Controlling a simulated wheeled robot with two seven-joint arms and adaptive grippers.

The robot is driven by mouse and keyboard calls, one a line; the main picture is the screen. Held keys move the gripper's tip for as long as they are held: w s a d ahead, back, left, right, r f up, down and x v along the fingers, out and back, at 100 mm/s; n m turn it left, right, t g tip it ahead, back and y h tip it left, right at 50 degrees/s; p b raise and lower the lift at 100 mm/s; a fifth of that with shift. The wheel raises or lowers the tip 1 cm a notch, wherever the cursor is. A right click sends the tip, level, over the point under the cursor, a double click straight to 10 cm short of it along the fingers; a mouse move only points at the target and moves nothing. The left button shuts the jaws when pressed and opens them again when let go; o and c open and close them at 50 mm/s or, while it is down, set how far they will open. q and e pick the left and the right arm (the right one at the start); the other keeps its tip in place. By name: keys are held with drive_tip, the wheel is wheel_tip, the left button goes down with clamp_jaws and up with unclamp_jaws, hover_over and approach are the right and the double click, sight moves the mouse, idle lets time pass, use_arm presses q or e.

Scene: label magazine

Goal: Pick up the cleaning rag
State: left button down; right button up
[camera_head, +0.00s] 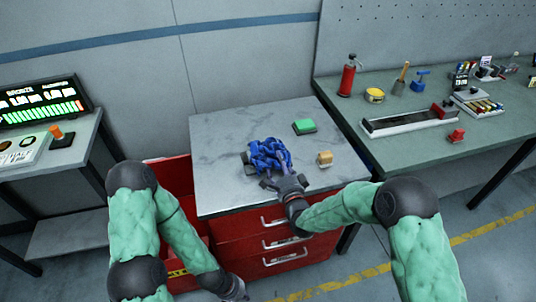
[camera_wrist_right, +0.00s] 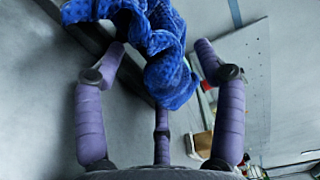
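The cleaning rag (camera_head: 268,154) is a crumpled blue cloth on the grey top of a red drawer cabinet. It also shows at the top of the right wrist view (camera_wrist_right: 165,45), between and beyond the spread purple fingers. My right gripper (camera_head: 274,176) is at the near side of the rag, and its fingers partly overlap it in the head view. The fingers look open, with no clear grip on the cloth; whether they touch it I cannot tell. My left gripper (camera_head: 236,290) is low at the bottom edge of the head view, away from the rag, its fingers mostly hidden.
A green block (camera_head: 304,127) and a small tan block (camera_head: 325,158) lie right of the rag on the cabinet top (camera_head: 222,135). A green workbench (camera_head: 400,150) with tools and a red bottle (camera_head: 348,76) stands at right. A display (camera_head: 45,105) stands at left.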

drive_tip(key=c, duration=0.7)
drive_tip(key=shift+o, duration=0.2)
drive_tip(key=shift+r, duration=0.1)
